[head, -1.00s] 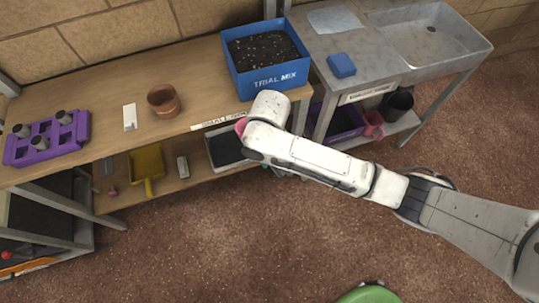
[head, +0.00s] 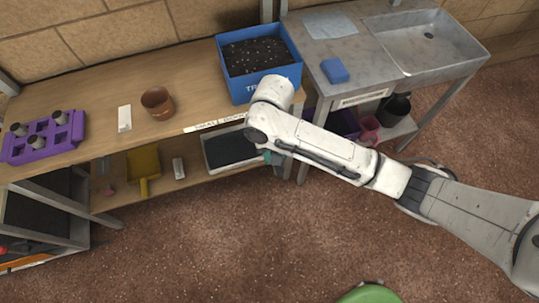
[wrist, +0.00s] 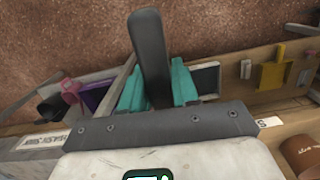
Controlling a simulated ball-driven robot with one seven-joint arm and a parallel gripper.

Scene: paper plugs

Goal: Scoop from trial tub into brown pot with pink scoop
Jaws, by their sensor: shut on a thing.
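The blue trial tub (head: 238,90), filled with dark mix, stands at the right end of the wooden bench; my arm covers part of its front. The brown pot (head: 158,103) stands upright on the bench to its left, and its edge shows in the wrist view (wrist: 304,153). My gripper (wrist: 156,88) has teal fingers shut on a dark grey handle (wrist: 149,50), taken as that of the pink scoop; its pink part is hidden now. In the head view my gripper is mostly behind my arm, in front of the bench edge below the tub.
A purple tray with grey plugs (head: 45,140) and a white block (head: 124,118) are on the bench's left. A black-filled tray (head: 232,150) and yellow dustpan (head: 143,163) lie on the lower shelf. A sink counter with a blue sponge (head: 335,70) adjoins at right.

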